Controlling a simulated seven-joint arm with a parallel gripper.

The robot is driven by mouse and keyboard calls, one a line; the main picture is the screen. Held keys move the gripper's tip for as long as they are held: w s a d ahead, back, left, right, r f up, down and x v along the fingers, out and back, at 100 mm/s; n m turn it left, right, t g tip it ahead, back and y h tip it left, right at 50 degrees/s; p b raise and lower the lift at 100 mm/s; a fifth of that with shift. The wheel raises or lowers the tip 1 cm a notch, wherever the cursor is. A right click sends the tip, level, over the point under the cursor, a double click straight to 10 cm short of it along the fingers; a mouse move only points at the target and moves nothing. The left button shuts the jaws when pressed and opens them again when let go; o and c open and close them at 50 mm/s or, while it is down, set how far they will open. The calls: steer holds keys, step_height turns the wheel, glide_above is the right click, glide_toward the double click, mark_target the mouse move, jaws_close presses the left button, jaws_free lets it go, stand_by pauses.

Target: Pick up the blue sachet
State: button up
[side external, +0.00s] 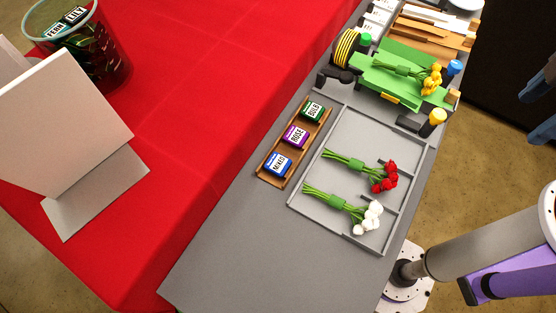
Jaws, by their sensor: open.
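The blue sachet (277,164) has a white label and lies at the near-left end of a narrow brown wooden tray (264,174). A purple sachet (295,136) labelled ROSE lies in the middle of that tray. A green sachet (313,110) labelled BULB lies at its far end. The three sachets sit apart in a row, and nothing covers the blue one. My gripper is outside the picture; only part of my arm shows at the lower right.
A grey divided tray (327,228) beside the sachets holds red flowers (384,177) and white flowers (368,218). Behind it, yellow flowers (431,80) lie on a green holder (385,87). A glass bucket (107,75) and white stand (65,125) are left. The near grey table is clear.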

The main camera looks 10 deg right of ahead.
steer(key=w+a+r+m, duration=0.1)
steer(key=w+a, duration=0.5)
steer(key=a, duration=0.5)
steer(key=m, duration=0.2)
glide_above(283, 165)
steer(key=f, duration=1.4)
steer(key=shift+a+f, duration=0.1)
steer(key=shift+a, duration=0.15)
steer(key=shift+s+d+f, duration=0.1)
steer(key=shift+d+f, duration=0.05)
steer(key=shift+f, duration=1.2)
steer(key=shift+d+f, duration=0.1)
steer(key=shift+f, duration=1.25)
steer(key=c, duration=1.1)
